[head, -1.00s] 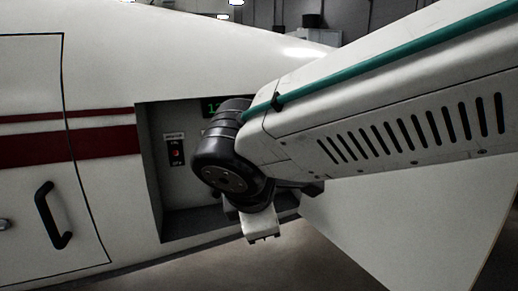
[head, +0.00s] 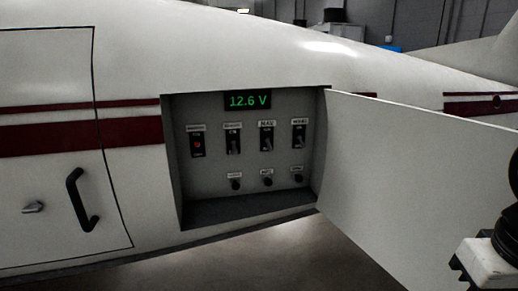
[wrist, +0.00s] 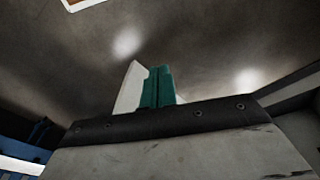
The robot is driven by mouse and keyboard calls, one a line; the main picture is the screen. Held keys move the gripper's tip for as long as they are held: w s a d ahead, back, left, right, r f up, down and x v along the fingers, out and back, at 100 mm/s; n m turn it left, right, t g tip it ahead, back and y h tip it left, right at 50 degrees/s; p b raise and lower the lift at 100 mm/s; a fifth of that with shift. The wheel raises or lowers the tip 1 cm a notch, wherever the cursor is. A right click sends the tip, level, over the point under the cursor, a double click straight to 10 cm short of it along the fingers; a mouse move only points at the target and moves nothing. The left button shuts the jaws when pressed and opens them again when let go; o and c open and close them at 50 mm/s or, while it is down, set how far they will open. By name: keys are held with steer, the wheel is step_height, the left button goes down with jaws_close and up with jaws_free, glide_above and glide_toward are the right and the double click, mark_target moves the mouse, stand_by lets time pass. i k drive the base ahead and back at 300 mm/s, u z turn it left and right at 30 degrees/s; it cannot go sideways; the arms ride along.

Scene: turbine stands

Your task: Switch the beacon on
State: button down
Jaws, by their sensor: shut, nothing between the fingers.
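In the head view, an open recess in the white fuselage holds a grey switch panel (head: 215,178). Its top row has a switch with a red part (head: 197,144) at the left, then three dark toggle switches (head: 233,142), (head: 266,139) and (head: 298,136). The third label seems to read NAV. The other labels are too small to read surely, so I cannot tell which switch is the beacon's. Lever positions are unclear. My gripper shows in the wrist view, its teal fingers (wrist: 157,87) together and empty. In the head view, only part of my wrist shows at the lower right, away from the panel.
A green display (head: 247,100) reads 12.6 V above the switches, and three small knobs (head: 267,179) sit below. The open hatch door (head: 420,165) sticks out at the recess's right edge. A black handle (head: 80,200) is on the cabin door at left. Space before the recess is clear.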

mark_target(233, 144)
steer(key=k, duration=0.55)
steer(key=u, duration=0.85)
steer(key=i, duration=1)
steer(key=z, duration=0.2)
steer(key=k, duration=0.4)
steer(key=z, duration=0.05)
